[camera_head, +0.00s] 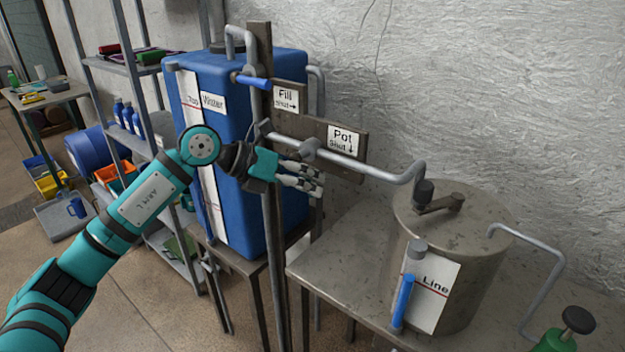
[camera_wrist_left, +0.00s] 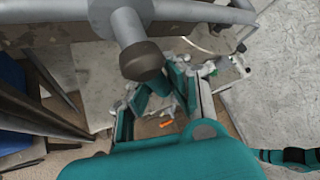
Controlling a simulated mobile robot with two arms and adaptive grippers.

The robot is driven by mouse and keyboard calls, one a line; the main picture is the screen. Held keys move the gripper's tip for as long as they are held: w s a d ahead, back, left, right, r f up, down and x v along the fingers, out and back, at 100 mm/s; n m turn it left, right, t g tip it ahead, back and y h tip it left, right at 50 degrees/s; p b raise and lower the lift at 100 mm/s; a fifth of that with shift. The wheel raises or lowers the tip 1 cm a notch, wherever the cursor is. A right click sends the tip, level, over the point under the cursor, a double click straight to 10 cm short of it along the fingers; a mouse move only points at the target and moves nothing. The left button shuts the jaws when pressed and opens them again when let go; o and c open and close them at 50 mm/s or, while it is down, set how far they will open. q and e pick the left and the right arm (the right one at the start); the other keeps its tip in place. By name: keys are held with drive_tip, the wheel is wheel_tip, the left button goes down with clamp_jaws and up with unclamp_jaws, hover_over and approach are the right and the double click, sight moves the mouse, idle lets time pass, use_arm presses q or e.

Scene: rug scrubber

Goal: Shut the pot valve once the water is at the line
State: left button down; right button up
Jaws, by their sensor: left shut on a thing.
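My left gripper (camera_head: 303,180) is at the pot pipe, just below the valve body (camera_head: 308,150) beside the "Pot Shut" sign (camera_head: 343,140). It is shut on the pot valve's lever, which the fingers mostly hide. The left wrist view shows its fingers (camera_wrist_left: 158,100) below a grey pipe with a dark cap (camera_wrist_left: 141,60). The steel pot (camera_head: 475,235) stands on the bench at right. Its sight tube (camera_head: 404,300) holds blue water up to about the red mark on the "Line" label (camera_head: 433,290); exact level is hard to tell. My right gripper is not in view.
The blue water tank (camera_head: 290,190) stands behind my left arm. The fill valve's blue lever (camera_head: 254,83) is above, beside the "Fill Shut" sign (camera_head: 286,97). A green bottle (camera_head: 555,342) is at front right. The bench (camera_head: 345,260) is bare left of the pot.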

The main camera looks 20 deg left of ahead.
use_arm(q)
drive_tip(key=shift+w+a+f+m+t+y+b, duration=0.2)
drive_tip(key=shift+a+m+y+b, duration=0.25)
drive_tip(key=shift+y, duration=0.45)
drive_tip(key=shift+w+a+f+m+t+y+b, duration=0.15)
drive_tip(key=shift+a+m+y+b, duration=0.3)
drive_tip(key=shift+y, duration=0.45)
drive_tip(key=shift+w+a+f+m+t+y+b, duration=0.15)
drive_tip(key=shift+a+m+t+y+b, duration=0.15)
drive_tip(key=shift+a+m+y, duration=0.45)
drive_tip(key=shift+d+r+y, duration=0.1)
drive_tip(key=shift+d+y, duration=0.1)
drive_tip(key=shift+y, duration=0.05)
drive_tip(key=c, duration=1.3)
unclamp_jaws()
drive_tip(key=shift+a, duration=0.1)
drive_tip(key=shift+o, duration=0.2)
drive_tip(key=v, duration=1.2)
drive_tip(key=shift+a, duration=0.1)
